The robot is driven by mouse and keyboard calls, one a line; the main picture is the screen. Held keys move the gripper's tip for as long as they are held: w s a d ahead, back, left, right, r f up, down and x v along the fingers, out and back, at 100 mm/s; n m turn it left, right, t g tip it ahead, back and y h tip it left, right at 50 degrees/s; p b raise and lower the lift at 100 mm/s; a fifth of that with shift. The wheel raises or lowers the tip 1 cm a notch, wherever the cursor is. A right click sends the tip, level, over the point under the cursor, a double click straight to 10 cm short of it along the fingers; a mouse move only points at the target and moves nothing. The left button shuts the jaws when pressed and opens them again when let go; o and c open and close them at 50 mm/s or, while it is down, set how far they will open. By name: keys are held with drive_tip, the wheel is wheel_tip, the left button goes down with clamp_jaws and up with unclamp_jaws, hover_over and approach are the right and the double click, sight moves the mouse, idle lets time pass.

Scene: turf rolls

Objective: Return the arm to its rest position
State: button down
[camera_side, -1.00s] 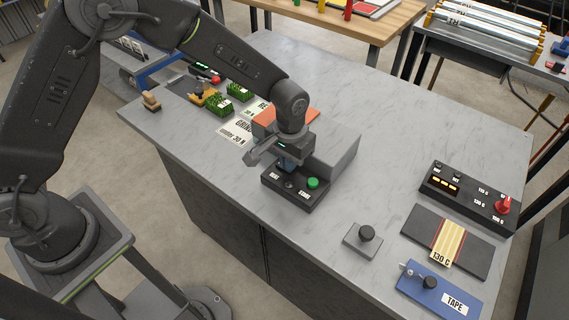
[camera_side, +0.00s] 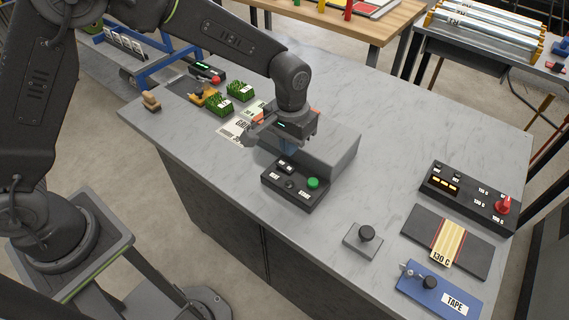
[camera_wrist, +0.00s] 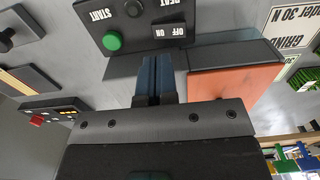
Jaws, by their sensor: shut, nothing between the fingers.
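My gripper (camera_side: 287,148) is above the grey machine block (camera_side: 335,150), just behind its black control panel (camera_side: 296,187) with a green button (camera_side: 313,183). In the wrist view the blue fingers of my gripper (camera_wrist: 159,62) are together and empty, pointing toward the panel (camera_wrist: 150,22) with the green button (camera_wrist: 112,41) and the START and OFF/ON labels. An orange plate (camera_wrist: 232,88) lies beside the fingers in that view; in the side view my gripper mostly hides it.
Turf pieces (camera_side: 218,104) and paper labels (camera_side: 233,129) lie to the left on the marble table. A black knob on a grey base (camera_side: 363,239), a blue tape dispenser (camera_side: 440,290) and a control box with a red knob (camera_side: 467,197) stand at the right. The back of the table is clear.

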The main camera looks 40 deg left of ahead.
drive_tip(key=shift+r, duration=0.7)
drive_tip(key=shift+a+r, duration=0.1)
drive_tip(key=shift+r, duration=0.1)
drive_tip(key=s+a+r+t, duration=0.4)
drive_tip(key=s+a+r, duration=0.8)
drive_tip(key=s+r, duration=0.3)
drive_tip(key=s+a+r+t, duration=0.1)
drive_tip(key=s+a, duration=0.1)
drive_tip(key=s, duration=0.5)
drive_tip(key=shift+s+a+r+t, duration=0.25)
drive_tip(key=shift+a+t, duration=0.05)
drive_tip(key=shift+a, duration=0.05)
